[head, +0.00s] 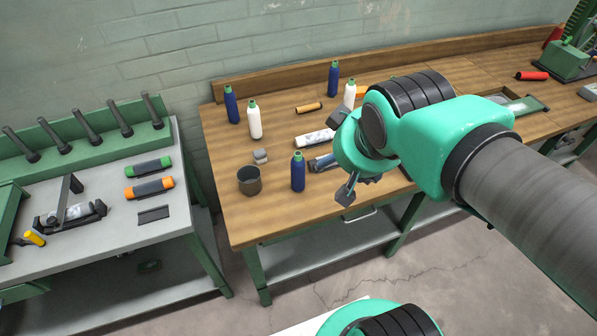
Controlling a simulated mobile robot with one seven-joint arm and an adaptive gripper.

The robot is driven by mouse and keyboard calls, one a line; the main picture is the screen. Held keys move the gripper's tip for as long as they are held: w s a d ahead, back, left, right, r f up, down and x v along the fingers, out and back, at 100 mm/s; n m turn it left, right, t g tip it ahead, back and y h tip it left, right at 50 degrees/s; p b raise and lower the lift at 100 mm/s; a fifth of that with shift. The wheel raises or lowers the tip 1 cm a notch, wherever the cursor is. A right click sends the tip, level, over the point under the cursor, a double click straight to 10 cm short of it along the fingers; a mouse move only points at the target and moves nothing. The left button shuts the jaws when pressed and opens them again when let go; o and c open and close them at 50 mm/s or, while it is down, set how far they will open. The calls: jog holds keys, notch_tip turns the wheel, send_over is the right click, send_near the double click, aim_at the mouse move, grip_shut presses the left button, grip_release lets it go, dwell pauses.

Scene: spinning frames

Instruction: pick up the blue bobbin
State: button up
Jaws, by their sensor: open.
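Three upright blue bobbins with green tops stand on the wooden bench. The nearest blue bobbin (298,172) is close to the front edge, just left of my gripper. Another blue bobbin (231,106) is at the back left, and a third blue bobbin (333,79) is at the back. My gripper (338,156) is open above the bench, its fingers spread, one toward the back and one toward the front. I see nothing held between them. The arm hides part of the bench behind it.
White bobbins (254,121) (350,94) stand among the blue ones. A dark grey cup (249,181) is left of the nearest blue bobbin. A lying white bobbin (315,138) and an orange-brown roll (308,108) are behind it. A grey table (110,245) stands left, across a gap.

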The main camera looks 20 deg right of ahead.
jog(key=w+d+f+n+t+h+p, duration=0.1)
jog(key=w+d+f+t+p, duration=0.1)
jog(key=w+d+f, duration=0.4)
jog(key=w+d+f+n+t+h+p, duration=0.1)
jog(key=w+d+f+n+t, duration=0.1)
jog(key=w+d, duration=0.65)
jog(key=n+t+y+p, duration=0.2)
jog(key=n+y+p, duration=0.1)
jog(key=y, duration=0.7)
send_near(298, 173)
jog(key=d, duration=0.4)
jog(key=shift+a+f, duration=0.1)
jog(key=shift+a, duration=0.15)
jog(key=shift+w, duration=0.1)
jog(key=b+x, duration=0.2)
jog(key=x, duration=0.6)
jog(key=shift+a+f, duration=0.15)
jog(key=shift+f, duration=0.15)
